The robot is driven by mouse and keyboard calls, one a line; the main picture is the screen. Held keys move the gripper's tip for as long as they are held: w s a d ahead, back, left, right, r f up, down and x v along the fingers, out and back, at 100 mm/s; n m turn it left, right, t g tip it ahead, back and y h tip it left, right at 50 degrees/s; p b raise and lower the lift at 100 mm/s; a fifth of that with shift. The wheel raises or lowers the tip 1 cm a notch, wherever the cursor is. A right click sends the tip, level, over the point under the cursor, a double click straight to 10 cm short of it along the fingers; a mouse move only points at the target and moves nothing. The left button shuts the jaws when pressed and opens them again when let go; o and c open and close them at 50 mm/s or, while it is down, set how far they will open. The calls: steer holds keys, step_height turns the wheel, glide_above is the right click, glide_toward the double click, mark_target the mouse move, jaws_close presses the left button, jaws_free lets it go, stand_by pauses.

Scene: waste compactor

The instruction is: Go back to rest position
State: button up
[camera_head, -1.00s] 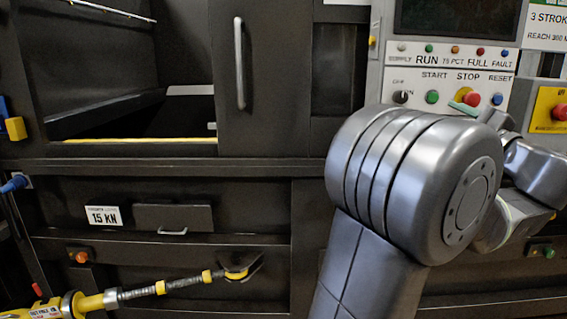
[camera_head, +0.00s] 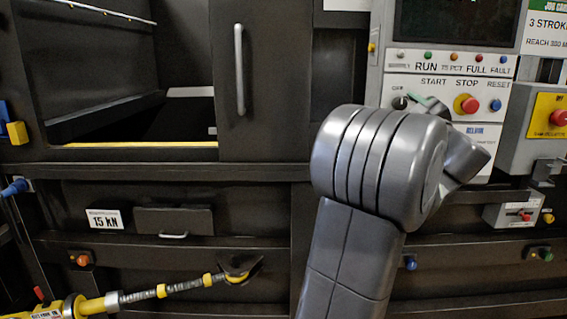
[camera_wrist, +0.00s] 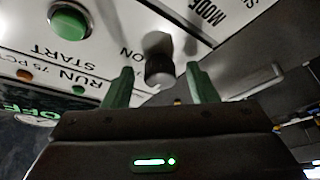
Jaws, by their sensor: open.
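My gripper (camera_wrist: 160,76) is open, with its two green fingers apart in the wrist view. A dark selector knob (camera_wrist: 158,58) shows between and beyond the fingertips; I cannot tell whether they touch it. In the head view my gripper is mostly hidden behind my arm, with a bit of green finger close to the right of the knob (camera_head: 400,102). The control panel (camera_head: 392,84) stands behind my arm. The green start button (camera_wrist: 70,22) shows in the wrist view but is hidden in the head view.
The red stop button (camera_head: 466,103) and blue reset button (camera_head: 496,105) are right of my arm. A yellow-backed red button (camera_head: 558,118) is farther right. A door with a handle (camera_head: 240,70) and a yellow-ended rod (camera_head: 165,290) are to the left.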

steer(key=m+h, duration=0.1)
steer(key=m, duration=0.1)
steer(key=m+t+h+p, duration=0.1)
steer(key=m, duration=0.2)
steer(key=shift+a+h, duration=0.2)
steer(key=shift+h, duration=0.1)
steer(key=m+h+p, duration=0.1)
steer(key=m, duration=0.2)
steer(key=m+h+p, duration=0.2)
steer(key=m, duration=0.1)
steer(key=shift+a+r+m+t, duration=0.15)
steer(key=shift+m+t, duration=0.15)
steer(key=shift+t, duration=0.1)
steer(key=b+v, duration=0.2)
steer(key=v, duration=0.6)
steer(key=shift+f, duration=0.25)
steer(key=shift+w+b, duration=0.1)
steer(key=shift+b, duration=0.2)
